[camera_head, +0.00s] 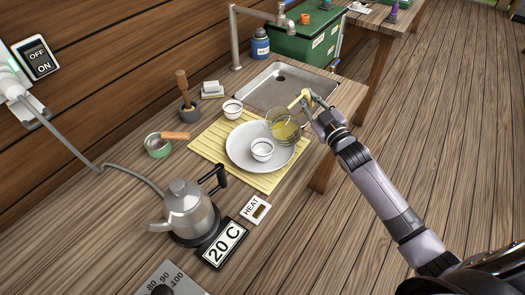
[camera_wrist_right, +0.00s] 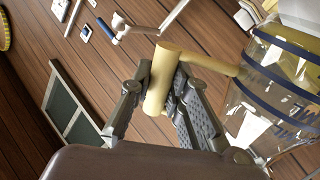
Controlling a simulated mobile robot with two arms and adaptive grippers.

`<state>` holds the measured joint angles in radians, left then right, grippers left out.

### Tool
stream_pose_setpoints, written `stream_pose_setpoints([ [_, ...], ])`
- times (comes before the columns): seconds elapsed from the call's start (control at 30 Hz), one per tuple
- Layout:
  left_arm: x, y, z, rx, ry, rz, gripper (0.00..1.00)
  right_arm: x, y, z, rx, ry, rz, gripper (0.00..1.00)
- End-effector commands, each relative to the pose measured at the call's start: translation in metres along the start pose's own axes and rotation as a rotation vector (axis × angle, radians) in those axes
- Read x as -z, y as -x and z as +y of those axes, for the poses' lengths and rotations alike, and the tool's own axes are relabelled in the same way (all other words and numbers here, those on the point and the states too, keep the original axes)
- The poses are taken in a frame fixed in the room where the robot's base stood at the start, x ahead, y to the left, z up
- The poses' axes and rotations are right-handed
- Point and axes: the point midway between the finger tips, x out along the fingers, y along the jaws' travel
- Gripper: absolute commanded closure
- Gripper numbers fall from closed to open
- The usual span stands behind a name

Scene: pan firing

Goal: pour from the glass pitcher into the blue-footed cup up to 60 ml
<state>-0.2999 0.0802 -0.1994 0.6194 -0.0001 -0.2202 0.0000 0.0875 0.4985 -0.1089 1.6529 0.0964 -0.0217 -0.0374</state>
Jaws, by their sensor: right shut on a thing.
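The glass pitcher (camera_head: 285,128) holds yellow liquid and is up beside the right part of the plate, apparently tilted; whether liquid is leaving it I cannot tell. My right gripper (camera_head: 309,101) is shut on its pale yellow handle, which shows between the fingers in the wrist view (camera_wrist_right: 162,78). Blue bands on the pitcher (camera_wrist_right: 285,75) show at that view's right edge. One small white cup (camera_head: 262,150) stands on the round plate (camera_head: 240,160). Another white cup (camera_head: 232,109) stands behind, on the mat. The feet are too small to tell which is blue-footed. My left gripper is out of view.
A yellow slatted mat (camera_head: 208,146) lies under the plate. A metal kettle (camera_head: 187,212) with a cord stands front left, near a 20 C display (camera_head: 222,244). A sink (camera_head: 285,88) lies behind. A strainer (camera_head: 158,146) and a mortar with pestle (camera_head: 186,104) stand left.

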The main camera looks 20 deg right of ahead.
Motion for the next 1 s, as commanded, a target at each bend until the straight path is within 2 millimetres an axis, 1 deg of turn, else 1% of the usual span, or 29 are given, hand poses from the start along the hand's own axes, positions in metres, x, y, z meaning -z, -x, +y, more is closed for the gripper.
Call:
stream_pose_setpoints([
  [0.03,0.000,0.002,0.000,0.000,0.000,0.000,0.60,0.004,0.000,0.001,-0.001,0.008,0.006,1.00],
  [0.7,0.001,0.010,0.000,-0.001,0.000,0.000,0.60,0.022,-0.001,0.005,-0.001,0.129,0.030,1.00],
  [1.0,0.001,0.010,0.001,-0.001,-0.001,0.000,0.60,0.024,-0.001,0.005,-0.002,0.141,0.032,1.00],
])
